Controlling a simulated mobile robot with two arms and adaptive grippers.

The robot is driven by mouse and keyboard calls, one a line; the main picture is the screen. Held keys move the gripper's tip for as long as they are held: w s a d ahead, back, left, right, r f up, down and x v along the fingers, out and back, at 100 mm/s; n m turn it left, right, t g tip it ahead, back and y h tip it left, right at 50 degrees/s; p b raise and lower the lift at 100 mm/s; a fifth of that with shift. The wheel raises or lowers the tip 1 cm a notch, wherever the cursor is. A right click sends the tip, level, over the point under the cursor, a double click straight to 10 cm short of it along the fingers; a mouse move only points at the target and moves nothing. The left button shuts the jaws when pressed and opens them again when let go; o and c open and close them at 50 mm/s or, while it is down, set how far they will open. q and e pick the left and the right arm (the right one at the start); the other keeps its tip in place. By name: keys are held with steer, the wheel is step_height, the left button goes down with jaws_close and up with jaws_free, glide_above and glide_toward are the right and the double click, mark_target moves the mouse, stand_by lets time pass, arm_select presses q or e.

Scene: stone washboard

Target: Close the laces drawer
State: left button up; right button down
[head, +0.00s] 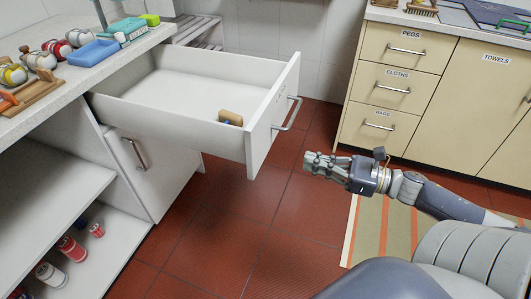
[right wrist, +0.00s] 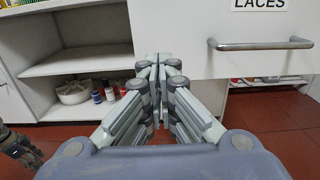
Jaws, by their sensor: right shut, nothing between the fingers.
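The laces drawer (head: 272,110) is white and stands far out of the left counter, its inside showing. A small brown wooden item (head: 231,117) lies in it near the front. In the right wrist view the drawer front (right wrist: 225,62), labelled LACES, is at the upper right, with a metal bar handle (right wrist: 260,44). The handle also shows in the head view (head: 289,115). My right gripper (head: 312,162) is shut and empty, in front of the drawer, below and apart from its handle. A grey gripper part, apparently my left gripper (right wrist: 20,150), shows at the left edge of the right wrist view; its fingers are unclear.
A white cabinet door (head: 150,170) and open shelves with several cans (head: 70,247) are below the left counter (head: 120,52). Cream drawers (head: 385,90) and a TOWELS cupboard (head: 475,100) stand at the right. A striped mat (head: 368,235) lies on the red tiles. Floor before the drawer is clear.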

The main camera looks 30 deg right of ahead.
steer(key=b, duration=0.2)
glide_toward(260, 149)
steer(key=x, duration=0.5)
steer(key=shift+r, duration=0.15)
arm_select(q)
steer(key=w+r, duration=0.3)
steer(key=r, duration=0.3)
steer(key=shift+w+d+r, duration=0.2)
steer(key=shift+r, duration=0.15)
arm_select(e)
steer(key=shift+x, duration=1.05)
steer(key=shift+a, duration=0.1)
